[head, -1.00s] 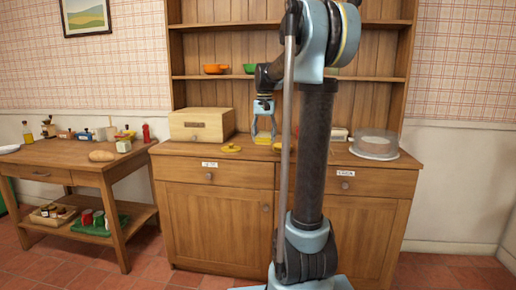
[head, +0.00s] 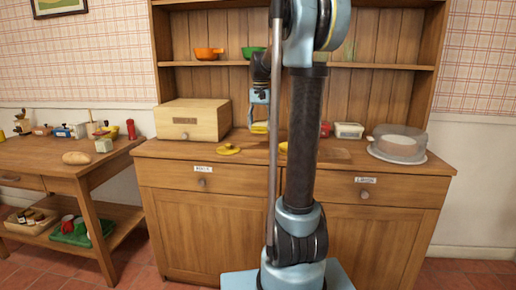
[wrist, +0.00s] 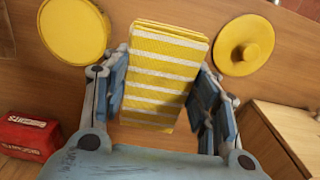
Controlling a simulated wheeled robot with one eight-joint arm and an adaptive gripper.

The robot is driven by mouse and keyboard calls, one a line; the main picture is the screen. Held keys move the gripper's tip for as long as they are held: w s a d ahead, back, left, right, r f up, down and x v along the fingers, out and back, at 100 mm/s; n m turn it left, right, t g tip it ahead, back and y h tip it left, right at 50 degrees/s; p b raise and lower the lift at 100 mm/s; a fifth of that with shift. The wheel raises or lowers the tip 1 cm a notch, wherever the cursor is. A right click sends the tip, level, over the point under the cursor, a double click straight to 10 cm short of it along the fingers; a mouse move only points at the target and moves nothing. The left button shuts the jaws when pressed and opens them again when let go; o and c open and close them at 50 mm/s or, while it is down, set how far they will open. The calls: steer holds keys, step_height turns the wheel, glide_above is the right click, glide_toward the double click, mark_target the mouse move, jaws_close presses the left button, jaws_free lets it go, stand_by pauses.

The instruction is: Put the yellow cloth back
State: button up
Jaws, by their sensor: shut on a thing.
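The yellow cloth, with white stripes (wrist: 165,75), is folded flat and held between the two fingers of my gripper (wrist: 160,100) in the wrist view. In the head view, my gripper (head: 259,122) is above the wooden sideboard's top (head: 350,152), just right of the wooden bread box, with a bit of yellow showing at its fingers. My arm column hides part of the area behind it. Both drawers are shut: the left drawer (head: 240,186) and the right drawer (head: 330,190) each carry a small white label, too small to read surely.
A yellow lid (head: 228,150) and a yellow round dish (wrist: 73,30) lie on the sideboard top. The bread box (head: 190,120) stands left; a glass-domed cake stand (head: 398,145) stands right. A red box (wrist: 28,136) is near my gripper. A side table (head: 60,170) stands left.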

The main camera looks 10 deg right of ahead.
mark_target(260, 150)
step_height(260, 150, down, 9)
steer(key=shift+a, duration=0.1)
stand_by(0.4)
steer(key=o, duration=1)
steer(key=shift+f, duration=0.1)
step_height(260, 150, up, 12)
steer(key=shift+r, duration=0.1)
steer(key=s+f+n+t, duration=0.1)
steer(key=s+f, duration=0.4)
steer(key=s, duration=0.5)
steer(key=s+f+n, duration=0.1)
steer(key=s+f, duration=0.3)
steer(key=s, duration=0.6)
steer(key=s+f, duration=0.4)
steer(key=f, duration=0.1)
steer(key=s+f+n, duration=0.1)
steer(key=s+f, duration=0.4)
steer(key=s+f+n+t, duration=0.1)
steer(key=s+f, duration=0.4)
steer(key=shift+s+f, duration=0.1)
steer(key=shift+f, duration=0.3)
